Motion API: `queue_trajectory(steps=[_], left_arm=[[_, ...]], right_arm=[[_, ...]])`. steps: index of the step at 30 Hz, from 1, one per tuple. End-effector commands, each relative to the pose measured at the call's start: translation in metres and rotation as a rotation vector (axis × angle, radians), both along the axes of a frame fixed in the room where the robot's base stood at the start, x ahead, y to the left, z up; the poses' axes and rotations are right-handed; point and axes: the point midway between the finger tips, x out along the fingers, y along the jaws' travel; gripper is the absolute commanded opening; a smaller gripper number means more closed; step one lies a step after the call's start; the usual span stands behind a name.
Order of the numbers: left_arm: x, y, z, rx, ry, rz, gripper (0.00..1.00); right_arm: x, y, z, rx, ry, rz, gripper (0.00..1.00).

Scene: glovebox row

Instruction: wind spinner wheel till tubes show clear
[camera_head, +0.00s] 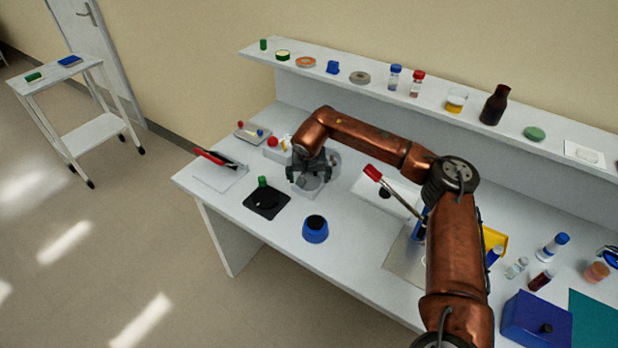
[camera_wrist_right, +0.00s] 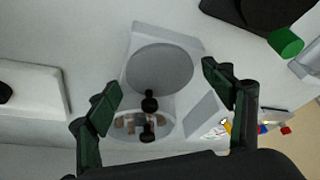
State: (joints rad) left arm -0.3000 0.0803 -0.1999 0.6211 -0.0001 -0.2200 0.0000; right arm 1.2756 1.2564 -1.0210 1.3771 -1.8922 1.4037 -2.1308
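The spinner (camera_head: 304,190) stands on the white bench, partly hidden by my right gripper (camera_head: 312,176). In the right wrist view the spinner's grey wheel (camera_wrist_right: 160,68) faces me, with a black knob (camera_wrist_right: 149,103) at its edge. A second dark knob shows just below it. Small brownish tubes (camera_wrist_right: 130,121) sit in a pale round housing behind the wheel; their contents look brown rather than clear. My right gripper (camera_wrist_right: 163,88) is open, its two fingers apart on either side of the wheel and knob, touching neither as far as I see. My left gripper is out of view.
A black plate with a green-capped item (camera_head: 264,198) and a blue round holder (camera_head: 315,230) stand near the front. A white box with a red knob (camera_head: 275,147) is behind. The shelf holds bottles and dishes.

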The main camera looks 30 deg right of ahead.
Motion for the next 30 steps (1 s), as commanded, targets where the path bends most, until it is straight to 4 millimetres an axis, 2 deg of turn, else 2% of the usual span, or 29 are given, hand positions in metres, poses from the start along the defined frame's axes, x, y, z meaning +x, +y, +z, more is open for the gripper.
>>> queue_trajectory(steps=[2, 15, 23, 30], left_arm=[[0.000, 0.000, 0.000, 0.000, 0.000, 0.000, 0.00], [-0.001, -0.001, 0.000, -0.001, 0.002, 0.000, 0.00], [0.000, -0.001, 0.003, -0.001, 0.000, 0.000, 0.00], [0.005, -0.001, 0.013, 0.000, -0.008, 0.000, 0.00]], right_arm=[[0.000, 0.000, 0.000, 0.000, 0.000, 0.000, 0.67], [0.000, 0.000, 0.000, 0.000, 0.000, 0.000, 0.37], [0.000, 0.001, 0.001, 0.000, 0.000, -0.023, 0.37], [0.001, 0.003, 0.004, 0.000, -0.002, -0.137, 0.37]])
